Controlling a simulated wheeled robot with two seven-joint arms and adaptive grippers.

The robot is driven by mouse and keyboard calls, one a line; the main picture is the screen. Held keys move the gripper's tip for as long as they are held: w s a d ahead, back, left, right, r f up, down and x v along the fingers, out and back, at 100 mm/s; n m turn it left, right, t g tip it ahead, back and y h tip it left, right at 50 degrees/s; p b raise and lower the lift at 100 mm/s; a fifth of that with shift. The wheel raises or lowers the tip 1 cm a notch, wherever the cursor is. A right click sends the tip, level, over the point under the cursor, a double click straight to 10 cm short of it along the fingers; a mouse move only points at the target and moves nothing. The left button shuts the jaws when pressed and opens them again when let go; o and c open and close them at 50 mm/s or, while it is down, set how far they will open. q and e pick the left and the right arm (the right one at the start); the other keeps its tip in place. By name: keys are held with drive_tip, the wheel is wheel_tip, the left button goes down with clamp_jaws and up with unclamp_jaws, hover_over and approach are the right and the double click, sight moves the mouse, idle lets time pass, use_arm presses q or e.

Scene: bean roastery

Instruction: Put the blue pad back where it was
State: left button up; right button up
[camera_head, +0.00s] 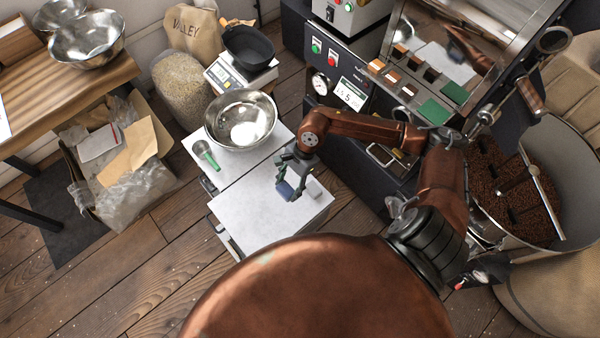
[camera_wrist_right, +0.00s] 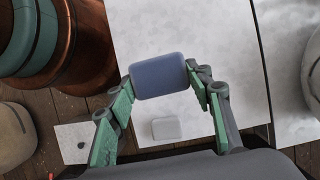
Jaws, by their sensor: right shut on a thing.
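The blue pad (camera_head: 285,190) is between the fingers of my right gripper (camera_head: 291,189), over the white-topped cabinet (camera_head: 245,212). In the right wrist view the blue pad (camera_wrist_right: 160,76) spans the gap between the green-and-grey fingers of the right gripper (camera_wrist_right: 160,79), which is shut on it. A small whitish block (camera_head: 314,188) lies on the cabinet top beside the pad; it also shows in the wrist view (camera_wrist_right: 166,128). I cannot tell how high the pad is above the top. My left gripper is not in view.
A scale with a black bowl (camera_head: 248,48) is further back. The roaster with its control panel (camera_head: 343,92) is to the right. The cabinet top's front left is clear.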

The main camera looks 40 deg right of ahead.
drive_tip(key=w+d+f+b, duration=0.1)
drive_tip(key=w+d+f, duration=0.1)
drive_tip(key=d+f, duration=0.1)
drive_tip(key=w+d+f+b, duration=0.1)
drive_tip(key=w+d+f, duration=0.2)
drive_tip(key=w+d+f+b, duration=0.2)
drive_tip(key=d+f, duration=0.1)
drive_tip(key=d, duration=0.1)
drive_tip(key=shift+w+d, duration=0.1)
drive_tip(key=shift+w, duration=0.3)
drive_tip(key=shift+w+d+f, duration=0.2)
drive_tip(key=shift+d+f, duration=0.1)
drive_tip(key=shift+f, duration=0.05)
wheel_tip(320, 180, down, 3)
drive_tip(key=shift+w+d+f+b, duration=0.1)
drive_tip(key=shift+w+d+b, duration=0.05)
drive_tip(key=shift+b, duration=0.55)
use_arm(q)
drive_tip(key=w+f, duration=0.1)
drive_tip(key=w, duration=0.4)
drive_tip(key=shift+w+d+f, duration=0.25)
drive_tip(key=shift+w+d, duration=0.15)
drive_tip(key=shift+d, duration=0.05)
use_arm(e)
drive_tip(key=shift+f, duration=0.1)
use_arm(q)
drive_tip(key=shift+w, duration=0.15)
use_arm(e)
drive_tip(key=shift+f, duration=0.1)
